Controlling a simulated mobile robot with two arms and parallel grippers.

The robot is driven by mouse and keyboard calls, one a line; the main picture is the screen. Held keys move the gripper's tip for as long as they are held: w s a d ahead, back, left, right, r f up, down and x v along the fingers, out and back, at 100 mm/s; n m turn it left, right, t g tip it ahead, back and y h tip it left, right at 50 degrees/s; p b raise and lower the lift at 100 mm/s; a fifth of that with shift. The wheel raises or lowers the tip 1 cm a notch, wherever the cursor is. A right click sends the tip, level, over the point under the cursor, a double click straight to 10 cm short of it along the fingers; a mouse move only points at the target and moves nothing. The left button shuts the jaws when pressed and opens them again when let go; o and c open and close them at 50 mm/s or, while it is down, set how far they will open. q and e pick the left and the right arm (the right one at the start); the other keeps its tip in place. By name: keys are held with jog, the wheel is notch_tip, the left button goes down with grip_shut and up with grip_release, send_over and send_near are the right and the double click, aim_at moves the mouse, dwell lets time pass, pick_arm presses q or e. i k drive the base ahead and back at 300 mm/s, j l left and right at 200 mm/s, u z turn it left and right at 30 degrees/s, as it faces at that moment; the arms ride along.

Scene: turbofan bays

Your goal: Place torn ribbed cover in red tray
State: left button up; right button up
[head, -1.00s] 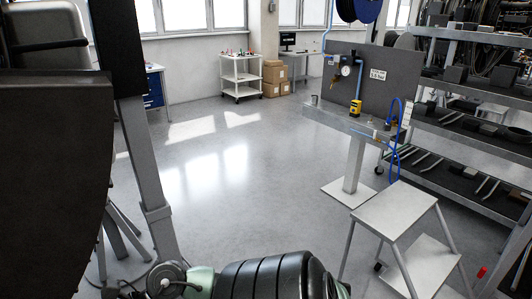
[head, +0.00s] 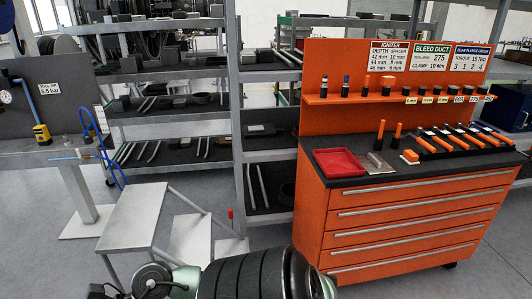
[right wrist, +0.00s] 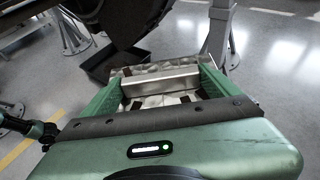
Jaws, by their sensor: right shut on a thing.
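The red tray (head: 340,163) lies empty on the dark top of an orange tool cabinet, at its left end in the head view. In the right wrist view my right gripper (right wrist: 160,76) is shut on a silvery, crinkled metal piece (right wrist: 162,82). The piece spans the space between the green fingers. It seems to be the cover, but its ribs and tear are not clear. The right gripper is outside the head view, so the tray and the held piece do not show together. My left gripper is in neither view.
A grey metal block (head: 378,162) and orange-handled tools stand right of the tray. A step stool (head: 150,215) and dark shelving (head: 180,120) are to the left. Grey floor lies before the cabinet.

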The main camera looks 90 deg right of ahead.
aim_at(357, 165)
jog(key=l+z, duration=0.15)
jog(key=z, duration=0.25)
jog(key=i+l+z, duration=0.15)
jog(key=z, duration=0.25)
jog(key=i+l+z, duration=0.1)
jog(key=z, duration=0.35)
jog(key=i+z, duration=0.15)
jog(key=z, duration=0.25)
jog(key=i+l+z, duration=0.1)
jog(key=z, duration=0.3)
jog(key=i+j+z, duration=0.1)
jog(key=i+z, duration=0.15)
jog(key=i, duration=0.2)
jog(key=i+j+z, duration=0.2)
jog(key=i, duration=0.25)
jog(key=i+j+z, duration=0.25)
jog(key=i, duration=0.2)
